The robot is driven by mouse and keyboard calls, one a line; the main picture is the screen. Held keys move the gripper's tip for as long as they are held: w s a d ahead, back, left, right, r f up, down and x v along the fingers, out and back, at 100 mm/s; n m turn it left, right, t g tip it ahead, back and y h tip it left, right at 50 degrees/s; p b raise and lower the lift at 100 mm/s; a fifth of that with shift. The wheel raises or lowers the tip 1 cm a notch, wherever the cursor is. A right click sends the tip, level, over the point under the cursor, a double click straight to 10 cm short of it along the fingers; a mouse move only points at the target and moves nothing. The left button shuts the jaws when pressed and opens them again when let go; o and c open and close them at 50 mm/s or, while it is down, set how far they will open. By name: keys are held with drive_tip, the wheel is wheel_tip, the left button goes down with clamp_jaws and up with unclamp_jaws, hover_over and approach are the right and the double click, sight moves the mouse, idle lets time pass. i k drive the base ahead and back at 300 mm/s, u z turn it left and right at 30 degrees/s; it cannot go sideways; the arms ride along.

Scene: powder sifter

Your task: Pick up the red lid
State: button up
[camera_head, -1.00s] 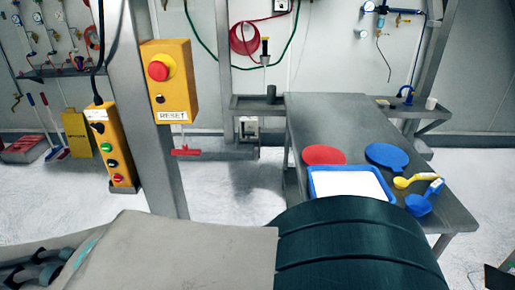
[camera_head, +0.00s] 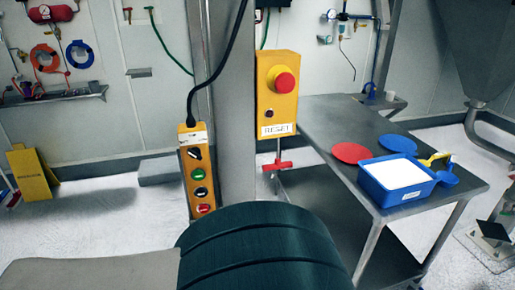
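The red lid (camera_head: 352,152) is a flat red disc lying on the grey metal table (camera_head: 336,116), near its left edge. It lies behind and to the left of a blue tub (camera_head: 379,189) holding white contents. A blue lid (camera_head: 397,144) lies to its right, apart from it. My gripper is not in view. My dark ribbed arm part (camera_head: 262,250) and a pale arm link fill the bottom of the view, short of the table.
A grey post (camera_head: 232,100) stands left of the table, carrying a yellow reset box (camera_head: 277,92) with a red button and a yellow control box (camera_head: 197,172). A yellow scoop (camera_head: 434,158) and blue scoop (camera_head: 447,176) lie right of the tub. A hopper (camera_head: 474,50) stands at right.

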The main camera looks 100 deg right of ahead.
sight(347, 152)
drive_tip(key=i, duration=1.7)
drive_tip(key=z, duration=3.3)
drive_tip(key=i, duration=3.85)
drive_tip(key=z, duration=1.65)
